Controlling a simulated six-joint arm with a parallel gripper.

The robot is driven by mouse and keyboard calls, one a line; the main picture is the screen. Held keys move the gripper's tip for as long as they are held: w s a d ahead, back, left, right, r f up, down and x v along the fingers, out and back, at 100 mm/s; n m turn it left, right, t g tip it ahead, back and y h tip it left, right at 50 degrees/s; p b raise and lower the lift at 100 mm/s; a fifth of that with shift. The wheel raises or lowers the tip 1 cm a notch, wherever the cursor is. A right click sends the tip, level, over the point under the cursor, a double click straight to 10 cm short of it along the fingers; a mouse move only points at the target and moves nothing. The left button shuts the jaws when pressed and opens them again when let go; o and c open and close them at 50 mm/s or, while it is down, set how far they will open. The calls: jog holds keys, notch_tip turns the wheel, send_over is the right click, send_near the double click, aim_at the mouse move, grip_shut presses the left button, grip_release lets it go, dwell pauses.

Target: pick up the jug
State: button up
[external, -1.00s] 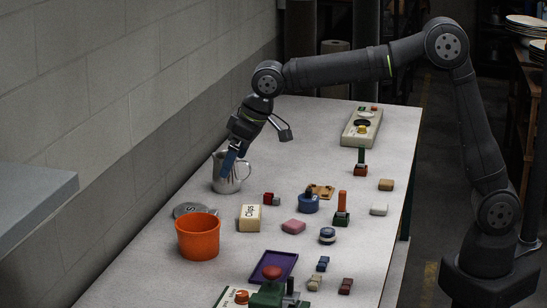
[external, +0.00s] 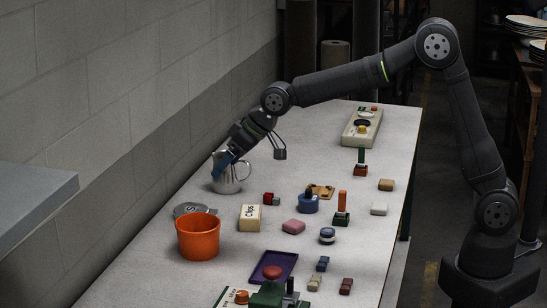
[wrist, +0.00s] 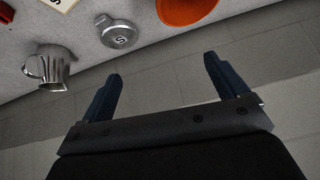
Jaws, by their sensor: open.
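The jug (external: 228,179) is a shiny metal pitcher with a handle on its right side. It stands upright on the table near the wall in the external view. My gripper (external: 219,169) is at the jug's upper left in that view and covers part of its rim. In the wrist view the jug (wrist: 52,68) is at the upper left, apart from the fingers. My gripper (wrist: 158,75) is open there, with nothing between its blue fingers. I cannot tell from the external view whether a finger touches the jug.
An orange bucket (external: 198,240), a round grey lid marked S (external: 190,210) and a Clips box (external: 250,218) stand in front of the jug. Several small blocks and stamps cover the middle table. The block wall (external: 120,110) is close on the left. Bare tabletop (external: 290,135) lies behind the jug.

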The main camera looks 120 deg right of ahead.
jog(key=s+d+f+m+h, duration=0.2)
jog(key=s+d+f+h, duration=0.15)
jog(key=s+d, duration=0.55)
jog(key=s+d+f+m+h, duration=0.2)
jog(key=s+d+h, duration=0.2)
jog(key=s+d, duration=0.45)
send_over(231, 172)
jog(key=s, duration=0.3)
notch_tip(231, 172, down, 5)
jog(key=shift+g, duration=0.4)
jog(key=shift+w+d+f, duration=0.35)
jog(key=shift+w+d, duration=0.1)
jog(key=shift+d, duration=0.15)
jog(key=shift+w+d+f, duration=0.3)
jog(key=shift+w+d, duration=0.2)
jog(key=shift+d, duration=0.15)
jog(key=shift+w+d+f, duration=0.35)
jog(key=shift+w+d, duration=0.1)
jog(key=shift+d, duration=0.15)
jog(key=c, duration=1.7)
jog(key=shift+r+h, duration=0.1)
jog(key=shift+h, duration=0.15)
jog(key=shift+c, duration=0.2)
jog(key=shift+r, duration=0.15)
